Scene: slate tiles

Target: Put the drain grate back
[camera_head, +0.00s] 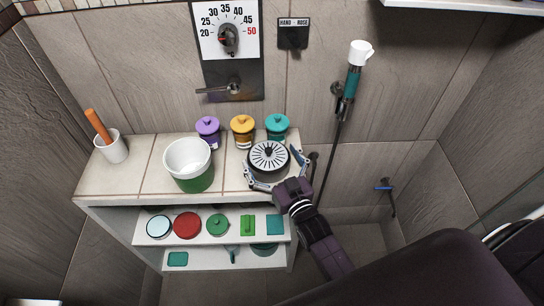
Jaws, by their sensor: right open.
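A round, light disc with dark radial slots and a small centre knob, which looks like the drain grate (268,154), sits on top of a short dark round body (266,175) at the right end of the tiled ledge. My right gripper (276,168) comes in from the lower right. Its fingers are spread open, one at the left front of the dark body and one at its right. I cannot tell whether they touch it. A drain opening is not clearly seen. My left gripper is out of view.
On the ledge (112,182) stand a white-and-green bucket (190,173), a cup with an orange stick (113,147), and purple (208,130), yellow (242,129) and teal (277,127) lidded jars close behind the grate. Shelves below hold small items. A hand-shower hose (337,149) hangs at right.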

